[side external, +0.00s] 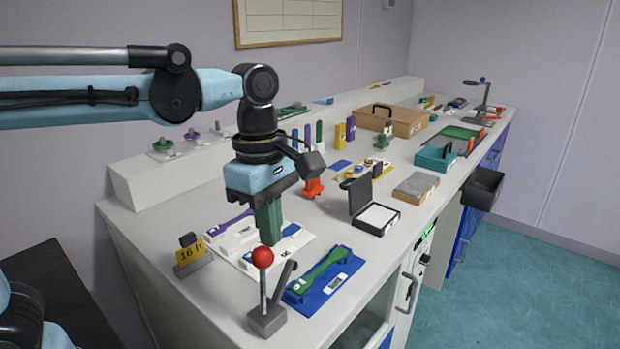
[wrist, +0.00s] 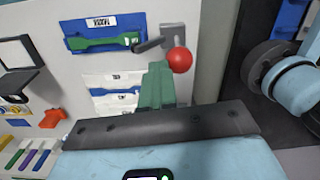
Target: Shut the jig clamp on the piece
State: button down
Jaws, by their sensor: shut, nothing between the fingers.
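The likely jig clamp is a small grey block (side external: 267,319) at the front corner of the bench, with an upright rod topped by a red ball (side external: 262,257) and a tilted dark arm (side external: 285,281). The red ball also shows in the wrist view (wrist: 180,60). Beside it, a green dumbbell-shaped piece (side external: 318,272) lies on a blue plate (side external: 338,282); the piece also shows in the wrist view (wrist: 105,42). My gripper (side external: 270,242), with green fingers, is shut and empty, pointing down over the white plates behind the ball. I cannot tell whether the clamp touches the piece.
An open black box (side external: 375,218) and an orange-red item (side external: 313,188) stand farther back. The bench's front edge is close to the clamp.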

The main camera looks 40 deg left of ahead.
jog(key=shift+s+r, duration=0.15)
jog(key=shift+s, duration=1.05)
jog(key=s+f+t, duration=0.3)
jog(key=s, duration=0.7)
jog(key=shift+s+f, duration=0.3)
jog(key=shift+s, duration=0.1)
jog(key=shift+f, duration=0.1)
jog(key=v, duration=1.2)
